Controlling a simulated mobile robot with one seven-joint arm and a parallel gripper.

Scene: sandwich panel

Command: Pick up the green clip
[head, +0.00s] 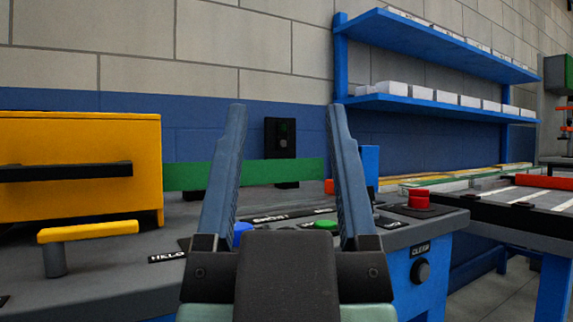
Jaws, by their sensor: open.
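My gripper (286,110) is in the middle of the head view, its two long blue fingers apart and pointing up and away, with nothing between them. I cannot make out a piece that is surely the green clip. A long green bar (270,172) lies level behind the fingers, partly hidden by them. A round green button (326,225) shows low between the fingers, near the right one, on the grey bench top. A blue round part (242,230) sits by the left finger. The base of my gripper hides the bench nearest me.
A yellow box (80,200) with a black handle stands left, a yellow-topped lever (88,231) before it. A red button (418,196) is on the right. A dark box (281,140) is on the wall behind. Blue shelves (440,110) and a second table (520,205) are right.

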